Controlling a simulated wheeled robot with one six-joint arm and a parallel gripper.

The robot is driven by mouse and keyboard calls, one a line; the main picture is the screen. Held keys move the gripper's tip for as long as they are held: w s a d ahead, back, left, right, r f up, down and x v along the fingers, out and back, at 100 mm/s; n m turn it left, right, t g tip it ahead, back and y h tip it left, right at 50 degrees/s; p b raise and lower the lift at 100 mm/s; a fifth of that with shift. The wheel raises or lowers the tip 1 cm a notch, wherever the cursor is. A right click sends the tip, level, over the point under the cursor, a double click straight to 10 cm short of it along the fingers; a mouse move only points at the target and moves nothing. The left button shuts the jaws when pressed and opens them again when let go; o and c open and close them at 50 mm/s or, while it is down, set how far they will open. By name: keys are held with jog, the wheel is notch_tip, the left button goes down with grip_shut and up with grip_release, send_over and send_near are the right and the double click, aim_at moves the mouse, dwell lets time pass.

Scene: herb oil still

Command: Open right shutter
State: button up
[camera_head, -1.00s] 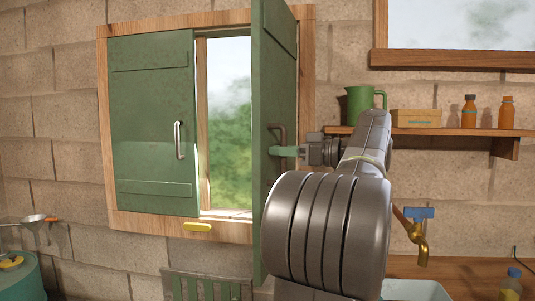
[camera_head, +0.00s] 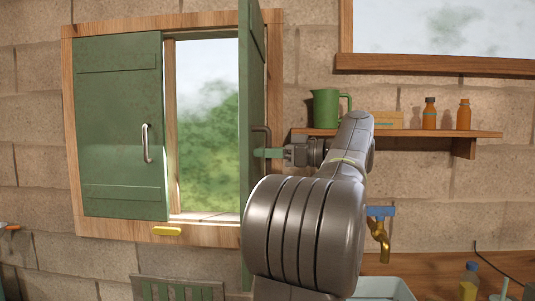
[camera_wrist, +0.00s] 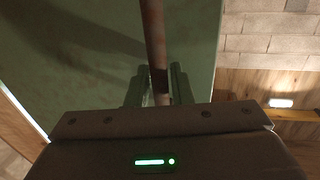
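The green right shutter (camera_head: 252,90) stands swung out from the window, almost edge-on in the head view. Its dark bar handle (camera_head: 266,134) is on the face toward my arm. My gripper (camera_head: 272,153) is at that handle, reaching it from the right. In the wrist view the handle (camera_wrist: 155,45) runs between the two fingers (camera_wrist: 158,88), which sit close on both sides of it. The shutter face (camera_wrist: 80,50) fills much of that view. The left shutter (camera_head: 118,120) is flat across its half of the window, with a metal handle (camera_head: 147,143).
A yellow piece (camera_head: 166,231) is on the lower window frame. Right of my arm, a wooden shelf (camera_head: 485,133) holds a green jug (camera_head: 326,108), a box and two orange bottles. Below are a brass tap (camera_head: 380,238) and a basin (camera_head: 385,285).

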jog(key=v, duration=1.4)
jog(key=shift+a, duration=0.2)
jog(key=x, duration=1.4)
jog(key=shift+a, duration=0.1)
